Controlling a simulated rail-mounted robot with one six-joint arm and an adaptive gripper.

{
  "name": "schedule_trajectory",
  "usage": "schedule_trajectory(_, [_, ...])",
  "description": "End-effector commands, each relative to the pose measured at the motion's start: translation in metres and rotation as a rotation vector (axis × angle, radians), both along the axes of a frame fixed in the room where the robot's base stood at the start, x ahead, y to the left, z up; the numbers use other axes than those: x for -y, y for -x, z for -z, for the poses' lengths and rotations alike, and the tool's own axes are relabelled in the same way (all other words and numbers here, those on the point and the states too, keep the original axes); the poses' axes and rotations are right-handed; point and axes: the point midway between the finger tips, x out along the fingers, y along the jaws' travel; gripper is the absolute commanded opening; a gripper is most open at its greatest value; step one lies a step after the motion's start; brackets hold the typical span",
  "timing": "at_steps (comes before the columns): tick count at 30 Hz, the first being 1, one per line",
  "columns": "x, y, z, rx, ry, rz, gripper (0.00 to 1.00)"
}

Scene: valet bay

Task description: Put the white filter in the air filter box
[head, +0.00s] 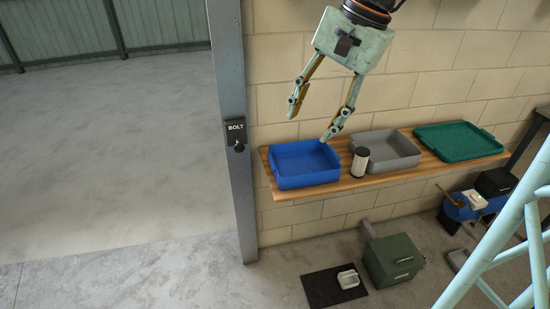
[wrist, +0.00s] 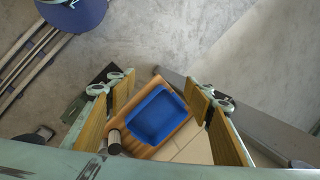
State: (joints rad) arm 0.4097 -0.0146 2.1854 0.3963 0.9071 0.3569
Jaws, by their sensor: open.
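The white filter appears to be the upright white cylinder with dark ends (head: 360,163), standing on the wooden shelf between the blue tray and the grey tray. In the wrist view a pale, dark-ended cylinder (wrist: 114,142) shows beside the blue tray, near the left finger. I cannot tell which container is the air filter box; a dark green lidded box with a label (head: 393,261) stands on the floor. My gripper (head: 309,127) is open and empty, above the blue tray and up-left of the cylinder. Its two fingers (wrist: 168,90) frame the blue tray from above.
The wooden shelf (head: 340,187) holds a blue tray (head: 305,180), a grey tray (head: 398,163) and a green tray (head: 470,154). A black mat (head: 322,290) with a small pale object lies below. A pale green ladder-like frame (head: 500,240) stands at right; a grey post (head: 228,110) stands left.

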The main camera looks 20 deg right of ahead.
Motion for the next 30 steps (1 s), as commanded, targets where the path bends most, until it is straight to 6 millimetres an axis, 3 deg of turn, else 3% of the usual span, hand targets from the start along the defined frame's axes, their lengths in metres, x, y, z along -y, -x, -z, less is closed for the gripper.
schedule_trajectory(12, [0.063,-0.041,0.044,-0.076,-0.182,0.272,0.47])
schedule_trajectory(30, [0.175,-0.076,0.115,-0.146,-0.487,0.666,0.47])
